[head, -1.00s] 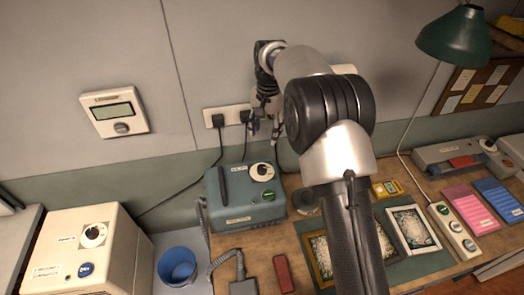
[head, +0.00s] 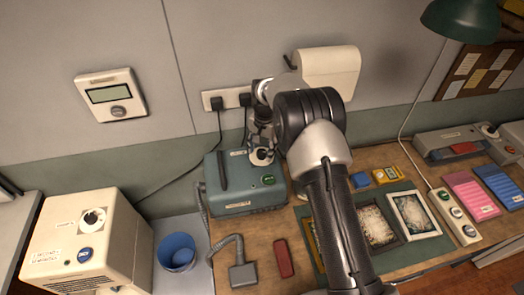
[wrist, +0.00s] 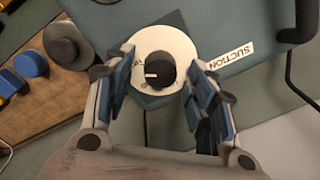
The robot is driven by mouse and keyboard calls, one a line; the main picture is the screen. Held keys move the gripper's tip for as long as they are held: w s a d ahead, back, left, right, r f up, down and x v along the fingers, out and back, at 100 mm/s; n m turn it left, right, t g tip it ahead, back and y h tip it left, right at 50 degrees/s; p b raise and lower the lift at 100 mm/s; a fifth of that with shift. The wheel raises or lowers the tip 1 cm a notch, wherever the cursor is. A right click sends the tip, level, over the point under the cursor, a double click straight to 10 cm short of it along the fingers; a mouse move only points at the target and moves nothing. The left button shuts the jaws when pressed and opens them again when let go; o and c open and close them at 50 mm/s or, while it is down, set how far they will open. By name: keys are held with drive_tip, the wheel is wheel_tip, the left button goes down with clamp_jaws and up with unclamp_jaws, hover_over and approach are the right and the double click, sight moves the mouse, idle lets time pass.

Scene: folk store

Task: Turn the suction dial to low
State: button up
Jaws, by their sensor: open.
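The suction dial is a black knob (wrist: 161,72) on a round white plate (wrist: 165,38), on top of a teal box (head: 230,194). A label reading SUCTION (wrist: 235,54) lies beside the plate in the wrist view. A white mark shows on the knob; its setting cannot be read. My gripper (wrist: 160,76) is open, its blue-padded fingers on either side of the knob, with gaps visible between pads and knob. In the head view my gripper (head: 261,143) is right above the white plate, which it partly hides.
The teal box also has a green button (head: 268,180) and a dark handle (head: 222,170). A wall socket (head: 226,99) is behind. Framed pictures (head: 413,215) lie right.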

drive_tip(key=shift+f, duration=0.45)
drive_tip(key=c, duration=1.1)
